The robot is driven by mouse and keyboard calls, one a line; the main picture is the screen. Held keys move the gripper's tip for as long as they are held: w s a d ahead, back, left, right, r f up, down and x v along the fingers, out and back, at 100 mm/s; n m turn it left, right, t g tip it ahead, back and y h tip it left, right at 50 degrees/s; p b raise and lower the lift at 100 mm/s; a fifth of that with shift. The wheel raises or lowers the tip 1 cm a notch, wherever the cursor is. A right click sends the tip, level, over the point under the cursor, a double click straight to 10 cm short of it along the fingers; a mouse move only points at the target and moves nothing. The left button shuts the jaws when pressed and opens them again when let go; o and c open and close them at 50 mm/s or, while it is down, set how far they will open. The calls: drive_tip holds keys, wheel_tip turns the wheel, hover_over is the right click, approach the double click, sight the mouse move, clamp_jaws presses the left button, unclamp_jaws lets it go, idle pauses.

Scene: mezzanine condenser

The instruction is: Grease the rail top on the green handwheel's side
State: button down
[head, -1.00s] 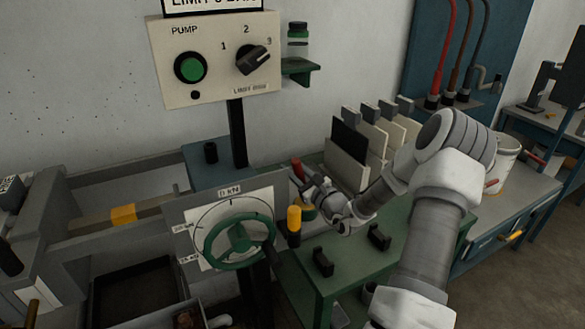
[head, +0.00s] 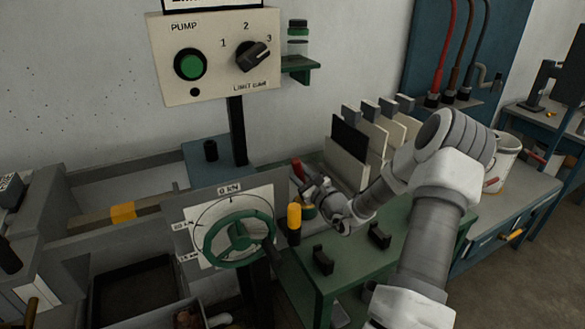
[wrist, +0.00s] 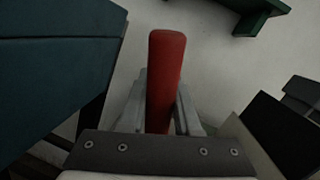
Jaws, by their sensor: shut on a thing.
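The green handwheel (head: 238,240) sits on a grey dial panel. Two grey rails run leftward behind it: a near rail (head: 110,236) on the handwheel's side and a far rail (head: 125,168) by the wall. A beam with a yellow band (head: 123,212) lies between them. My gripper (head: 306,178) is right of the dial panel, above the green table. It is shut on a red cylindrical handle (head: 297,169), which stands up between the fingers in the wrist view (wrist: 166,75). The handle's lower end is hidden, and I cannot tell what it carries.
A yellow-topped lever (head: 294,217) stands between the handwheel and my gripper. The pump control box (head: 215,60) is on a post behind. Upright plates (head: 347,155) stand on the green table (head: 345,275), beside black brackets (head: 323,261). A white bucket (head: 502,160) is at right.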

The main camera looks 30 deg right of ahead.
drive_tip(key=shift+r, duration=0.1)
wheel_tip(320, 180, up, 7)
drive_tip(key=p, duration=0.5)
idle(0.9)
